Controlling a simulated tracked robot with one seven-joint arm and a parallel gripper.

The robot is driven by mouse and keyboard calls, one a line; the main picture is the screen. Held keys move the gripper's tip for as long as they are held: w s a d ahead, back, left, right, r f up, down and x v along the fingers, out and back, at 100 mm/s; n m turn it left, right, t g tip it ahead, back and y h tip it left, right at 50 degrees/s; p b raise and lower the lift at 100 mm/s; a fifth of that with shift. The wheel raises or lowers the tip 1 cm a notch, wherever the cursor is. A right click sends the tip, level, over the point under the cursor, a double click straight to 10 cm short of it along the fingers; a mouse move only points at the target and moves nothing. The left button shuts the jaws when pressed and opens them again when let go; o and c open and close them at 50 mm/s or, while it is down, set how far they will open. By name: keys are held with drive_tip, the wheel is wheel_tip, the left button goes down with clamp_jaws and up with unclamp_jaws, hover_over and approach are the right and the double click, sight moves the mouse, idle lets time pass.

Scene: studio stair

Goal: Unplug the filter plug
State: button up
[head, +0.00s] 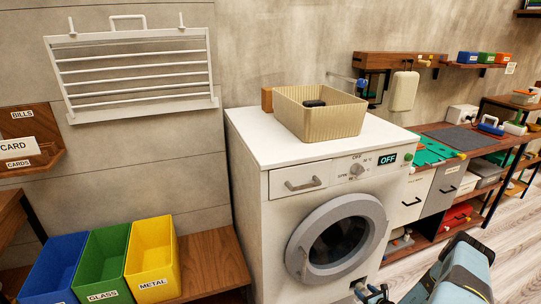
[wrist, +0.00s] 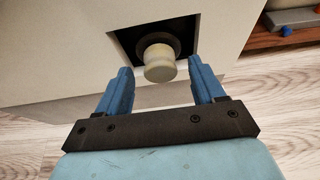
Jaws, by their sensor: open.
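The filter plug (wrist: 160,64) is a cream round knob in a dark square recess (wrist: 125,40) low on the front of the white washing machine (head: 285,220). It sits in a dark round collar in the wrist view. My gripper (wrist: 160,68) is open, with one blue finger on the left and one on the right of the knob's near end. Gaps show on both sides, and neither finger visibly touches it. In the head view my gripper (head: 368,290) is at the machine's lower right, and the plug is too small to make out clearly.
A beige basket (head: 320,115) with a dark item stands on the machine. Blue, green and yellow bins (head: 152,252) stand on a wooden bench at left. A workbench with cabinets (head: 440,190) stands at right. Wooden floor (head: 515,240) is clear at lower right.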

drive_tip(key=shift+x, duration=1.1)
idle(0.5)
clamp_jaws()
idle(0.4)
drive_tip(key=shift+s, duration=0.15)
